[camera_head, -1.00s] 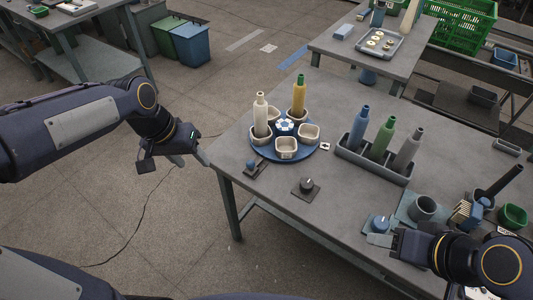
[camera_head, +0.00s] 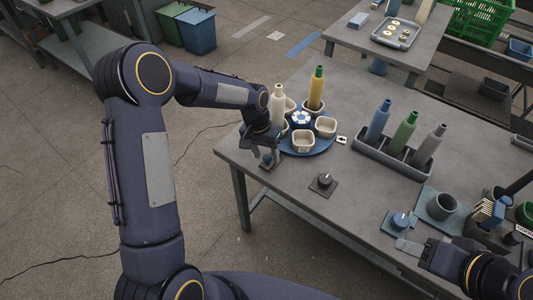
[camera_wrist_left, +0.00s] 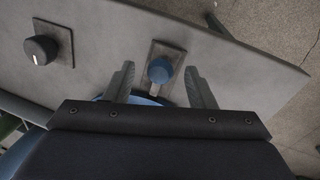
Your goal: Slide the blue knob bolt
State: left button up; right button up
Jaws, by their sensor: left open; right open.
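The blue knob bolt (camera_head: 267,159) sits on a small dark plate at the table's near left edge, just in front of the blue turntable. In the left wrist view the blue knob (camera_wrist_left: 159,71) stands on its brown-grey plate, between the two finger lines. My left gripper (camera_head: 264,151) is at the bolt and open, one finger on each side of the knob (camera_wrist_left: 160,85) with a gap on both sides; I cannot tell their exact height difference. My right gripper (camera_head: 408,246) is open at the table's front right, close to a blue dial.
The blue turntable (camera_head: 312,151) carries cream cups and two bottles beside my left gripper. A black dial (camera_head: 324,180) and a blue dial (camera_head: 400,220) sit on plates along the front. A grey tray (camera_head: 392,163) holds three bottles. The table's middle is clear.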

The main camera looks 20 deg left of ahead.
pick_arm(q)
jog(key=shift+f, duration=0.45)
jog(key=shift+c, duration=0.4)
grip_shut()
jog(key=shift+w+d, duration=0.35)
jog(key=shift+w, duration=0.5)
jog(key=shift+w+d, duration=0.3)
jog(key=shift+w, duration=0.55)
jog(key=shift+s+r, duration=0.1)
jog(key=shift+o, duration=0.4)
grip_release()
notch_tip(320, 180, up, 8)
jog(key=a+b, duration=0.1)
jog(key=shift+a+f, duration=0.2)
jog(key=shift+a, duration=0.05)
